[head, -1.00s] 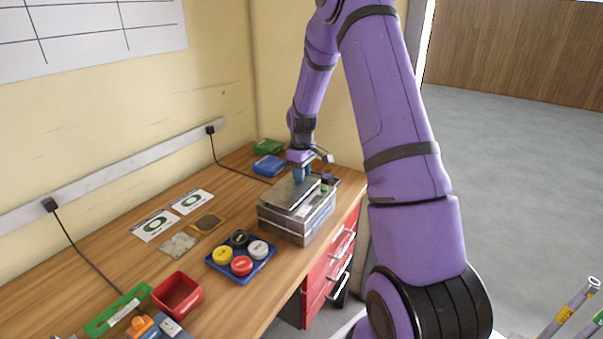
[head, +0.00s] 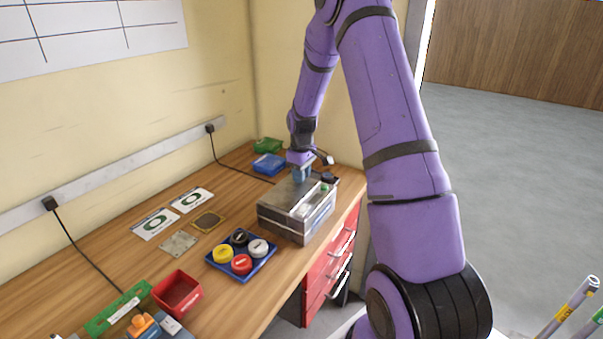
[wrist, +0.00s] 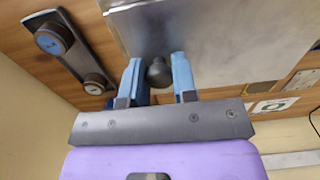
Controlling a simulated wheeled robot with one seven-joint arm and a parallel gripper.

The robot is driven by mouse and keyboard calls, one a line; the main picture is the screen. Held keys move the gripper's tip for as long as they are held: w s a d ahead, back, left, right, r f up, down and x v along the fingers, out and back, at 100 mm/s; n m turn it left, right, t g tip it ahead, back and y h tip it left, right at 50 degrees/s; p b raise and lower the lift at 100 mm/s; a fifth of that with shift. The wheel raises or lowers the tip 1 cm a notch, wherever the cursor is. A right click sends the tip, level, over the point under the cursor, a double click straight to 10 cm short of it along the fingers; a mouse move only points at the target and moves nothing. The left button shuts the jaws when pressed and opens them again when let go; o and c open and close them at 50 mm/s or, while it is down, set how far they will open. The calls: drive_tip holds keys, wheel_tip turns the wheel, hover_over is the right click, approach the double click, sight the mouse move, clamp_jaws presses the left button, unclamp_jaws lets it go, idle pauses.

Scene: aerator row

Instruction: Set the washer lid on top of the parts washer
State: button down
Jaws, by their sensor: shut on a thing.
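The parts washer (head: 283,223) is a grey box near the right edge of the wooden bench. The washer lid (head: 284,191) is a flat grey metal plate lying level at the top of the box. Whether it rests fully on the rim I cannot tell. A strip of the washer's top with a green button shows to the right of the lid. My gripper (head: 301,178) is above the lid with its blue fingers pointing down. In the wrist view the fingers (wrist: 157,80) are shut on the lid's dark round knob (wrist: 158,72), near one edge of the plate (wrist: 200,28).
A blue tray (head: 213,262) with several coloured round caps stands in front of the washer. A red bin (head: 178,293) is nearer. Blue (head: 269,165) and green (head: 267,146) boxes stand behind. A grey plate with two dials (wrist: 75,58) lies beside the washer.

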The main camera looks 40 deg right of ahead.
drive_tip(key=shift+f, duration=0.1)
drive_tip(key=c, duration=0.8)
unclamp_jaws()
drive_tip(key=shift+r, duration=3.55)
